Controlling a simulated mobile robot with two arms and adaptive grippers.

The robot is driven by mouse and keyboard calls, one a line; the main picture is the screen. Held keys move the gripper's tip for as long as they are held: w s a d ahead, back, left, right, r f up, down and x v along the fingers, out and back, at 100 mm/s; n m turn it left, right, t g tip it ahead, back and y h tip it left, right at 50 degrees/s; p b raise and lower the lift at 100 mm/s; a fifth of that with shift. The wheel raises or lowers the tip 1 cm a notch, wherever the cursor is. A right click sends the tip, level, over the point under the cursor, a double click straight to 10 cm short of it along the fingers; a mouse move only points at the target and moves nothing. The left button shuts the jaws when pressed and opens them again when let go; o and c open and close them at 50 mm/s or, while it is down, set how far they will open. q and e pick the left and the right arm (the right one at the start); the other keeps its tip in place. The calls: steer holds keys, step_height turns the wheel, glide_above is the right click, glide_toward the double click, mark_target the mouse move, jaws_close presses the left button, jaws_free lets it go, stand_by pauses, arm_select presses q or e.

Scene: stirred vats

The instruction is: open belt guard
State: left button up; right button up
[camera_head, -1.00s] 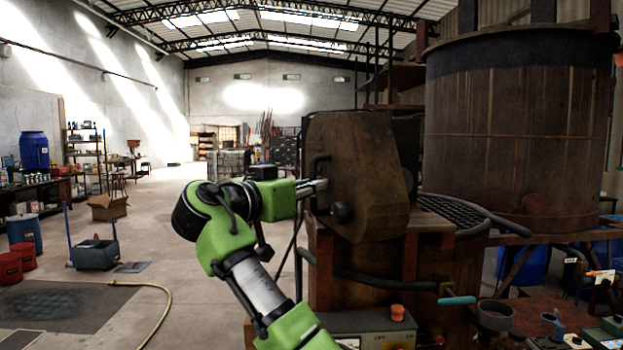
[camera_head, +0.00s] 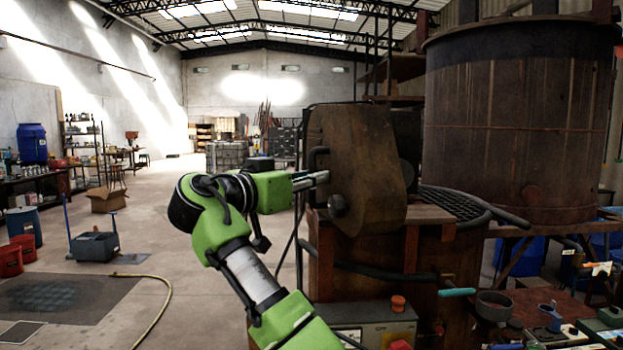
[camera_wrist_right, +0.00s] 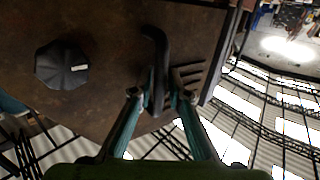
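The belt guard (camera_head: 358,165) is a rusty brown housing with a rounded top, at the middle of the head view. It has a dark bar handle (camera_head: 314,160) on its left part and a round black knob (camera_head: 337,206) low on its face. In the right wrist view the guard face (camera_wrist_right: 100,95) fills the left, with the knob (camera_wrist_right: 62,66) and the handle (camera_wrist_right: 158,50). My right gripper (camera_head: 322,179) is at the handle's lower part. Its fingers (camera_wrist_right: 163,88) are closed around the handle. My left gripper is not in view.
A large rusty vat (camera_head: 515,130) stands right of the guard. A dark grate (camera_head: 455,204) and a teal-ended lever (camera_head: 457,292) are below it. A control box (camera_head: 365,325) with an orange knob stands in front. The floor left of my arm is mostly clear, with a yellow hose (camera_head: 165,300).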

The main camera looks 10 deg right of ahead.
steer(key=v, duration=1.2)
